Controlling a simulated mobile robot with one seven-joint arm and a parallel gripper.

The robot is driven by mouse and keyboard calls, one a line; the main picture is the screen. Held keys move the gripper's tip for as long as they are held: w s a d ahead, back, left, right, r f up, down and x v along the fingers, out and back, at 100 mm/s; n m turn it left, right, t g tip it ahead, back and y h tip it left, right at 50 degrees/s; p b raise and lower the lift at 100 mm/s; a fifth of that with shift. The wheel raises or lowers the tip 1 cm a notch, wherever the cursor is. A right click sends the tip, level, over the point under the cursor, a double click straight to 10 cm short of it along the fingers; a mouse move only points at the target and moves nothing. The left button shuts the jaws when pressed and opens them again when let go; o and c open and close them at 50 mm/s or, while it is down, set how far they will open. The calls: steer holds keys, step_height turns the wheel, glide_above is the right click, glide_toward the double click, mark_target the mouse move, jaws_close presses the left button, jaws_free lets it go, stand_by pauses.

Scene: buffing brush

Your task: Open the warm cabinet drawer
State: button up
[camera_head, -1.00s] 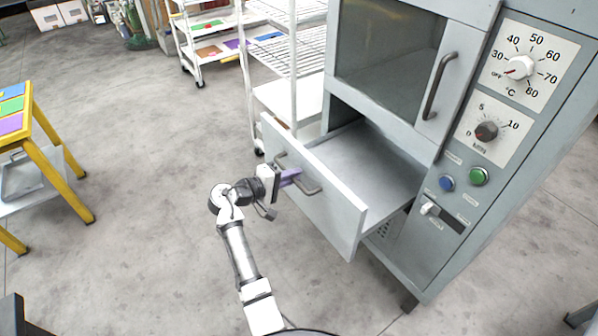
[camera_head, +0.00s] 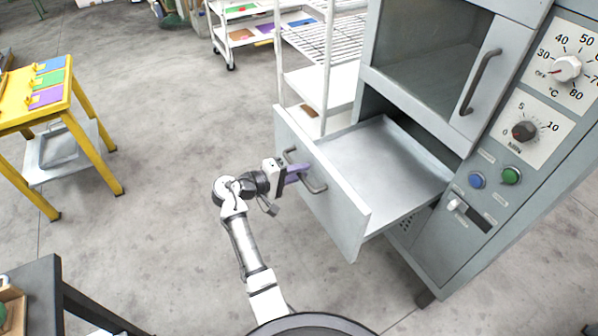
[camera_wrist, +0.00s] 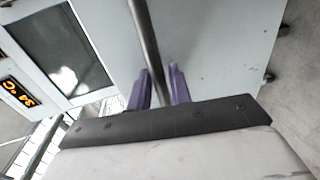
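The warm cabinet (camera_head: 445,215) is a grey unit at the right in the head view. Its lower drawer (camera_head: 340,200) stands pulled out, and its flat, empty inside shows. My gripper (camera_head: 300,172) is at the drawer's front, at the dark bar handle (camera_head: 312,184). In the wrist view the handle (camera_wrist: 146,45) runs between the two purple fingers of my gripper (camera_wrist: 158,88), close to both. The fingers appear closed around the bar; their exact contact is hard to see.
The cabinet's upper door (camera_head: 485,85) is shut, above the drawer. A white wire rack (camera_head: 325,45) stands behind the drawer. A yellow table (camera_head: 40,100) is at the left, and a dark table (camera_head: 40,290) is at the lower left. The floor between is clear.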

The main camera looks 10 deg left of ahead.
steer(key=shift+o, duration=0.7)
steer(key=shift+s+a, duration=0.15)
steer(key=shift+a, duration=0.05)
steer(key=b+v, duration=0.3)
steer(key=v, duration=1)
steer(key=shift+a, duration=0.15)
steer(key=shift+s, duration=0.1)
